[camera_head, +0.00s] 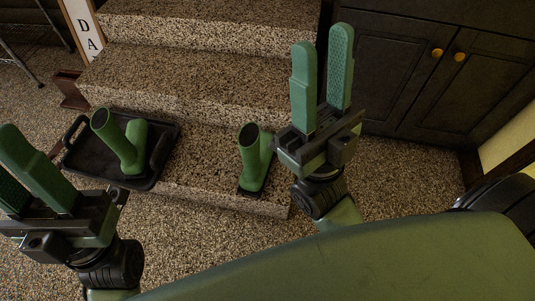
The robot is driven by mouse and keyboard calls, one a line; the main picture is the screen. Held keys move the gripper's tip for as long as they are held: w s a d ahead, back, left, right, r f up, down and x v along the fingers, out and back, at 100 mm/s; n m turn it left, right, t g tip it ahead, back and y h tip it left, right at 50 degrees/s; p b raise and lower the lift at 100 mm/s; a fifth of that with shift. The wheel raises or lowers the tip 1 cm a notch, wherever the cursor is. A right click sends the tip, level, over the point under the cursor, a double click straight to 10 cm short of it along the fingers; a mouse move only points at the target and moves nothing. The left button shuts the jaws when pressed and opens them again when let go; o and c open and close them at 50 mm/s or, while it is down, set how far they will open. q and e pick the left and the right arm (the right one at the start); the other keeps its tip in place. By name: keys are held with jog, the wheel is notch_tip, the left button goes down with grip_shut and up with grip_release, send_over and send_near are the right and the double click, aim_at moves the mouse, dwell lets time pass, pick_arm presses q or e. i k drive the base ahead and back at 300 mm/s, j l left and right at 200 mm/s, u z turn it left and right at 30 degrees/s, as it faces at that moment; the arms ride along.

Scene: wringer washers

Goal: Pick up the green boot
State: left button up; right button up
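A green boot (254,160) with a dark opening and dark sole stands on the lowest step, just left of my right gripper. More green boot shape (121,146) shows in a black tray (79,160) at the left; I cannot tell whether it is one boot or two. My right gripper (322,40) is open and empty, fingers pointing up, to the right of the boot on the step. My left gripper (6,152) is at the left edge, in front of the tray; its fingers are apart with nothing visible between them. Its fingertips are partly cut off.
Speckled stone steps (185,78) rise behind the boots. A dark cabinet (420,95) with yellow knobs stands at the right. A lettered sign (84,28) and a metal rack (18,55) are at the upper left. Speckled floor in front of the step is clear.

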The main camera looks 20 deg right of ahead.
aim_at(256, 157)
jog(key=j+z, duration=1)
jog(key=j, duration=0.45)
jog(key=k+j, duration=0.1)
jog(key=j, duration=0.4)
jog(key=k+j+z, duration=0.15)
jog(key=j, duration=0.4)
jog(key=j+z, duration=0.1)
jog(key=j, duration=0.4)
jog(key=i, duration=0.3)
